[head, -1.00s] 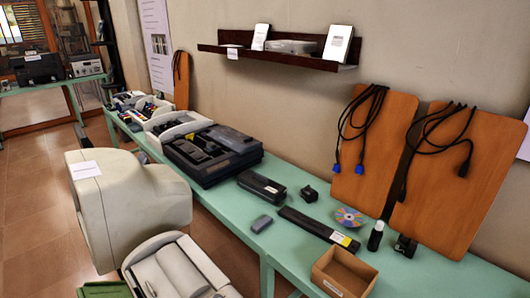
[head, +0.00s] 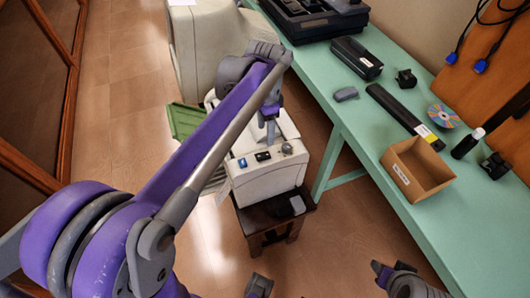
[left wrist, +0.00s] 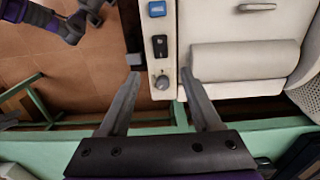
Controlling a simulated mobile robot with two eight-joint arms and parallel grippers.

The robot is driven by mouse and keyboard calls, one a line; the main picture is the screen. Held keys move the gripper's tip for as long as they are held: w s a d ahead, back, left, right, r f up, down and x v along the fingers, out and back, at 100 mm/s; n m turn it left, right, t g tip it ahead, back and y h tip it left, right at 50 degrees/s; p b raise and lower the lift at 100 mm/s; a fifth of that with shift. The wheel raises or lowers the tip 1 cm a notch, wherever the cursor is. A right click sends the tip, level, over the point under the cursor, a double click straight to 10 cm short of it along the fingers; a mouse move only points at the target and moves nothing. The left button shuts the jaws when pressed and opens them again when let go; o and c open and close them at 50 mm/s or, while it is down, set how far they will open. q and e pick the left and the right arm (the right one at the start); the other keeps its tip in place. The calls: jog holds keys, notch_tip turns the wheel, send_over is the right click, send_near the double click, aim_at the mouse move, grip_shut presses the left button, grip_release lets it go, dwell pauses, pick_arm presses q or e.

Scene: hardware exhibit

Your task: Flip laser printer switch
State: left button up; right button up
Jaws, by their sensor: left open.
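The laser printer (head: 275,180) is an off-white box on a small dark stool in the head view. Its control strip carries a blue button (left wrist: 157,9), a black rocker switch (left wrist: 159,46) and a round grey knob (left wrist: 162,82). The rocker also shows in the head view (head: 262,156); its position is too small to tell. My left gripper (left wrist: 160,74) is open and empty. In the left wrist view its fingertips appear either side of the knob, just below the rocker; contact cannot be told. Parts of my right arm (head: 405,284) show at the bottom edge; its jaws are unclear.
A green table (head: 345,140) runs along the right, close to the printer. It holds an open cardboard box (head: 418,168), a black bar (head: 395,108), a disc and a dark bottle. A large beige machine (head: 205,50) stands behind the printer. Floor at left is clear.

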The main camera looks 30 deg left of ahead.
aim_at(266, 155)
pick_arm(q)
notch_tip(266, 155, down, 11)
jog(key=shift+w+r+b, duration=0.1)
jog(key=shift+w+b, duration=0.05)
jog(key=shift+b, duration=0.4)
grip_shut()
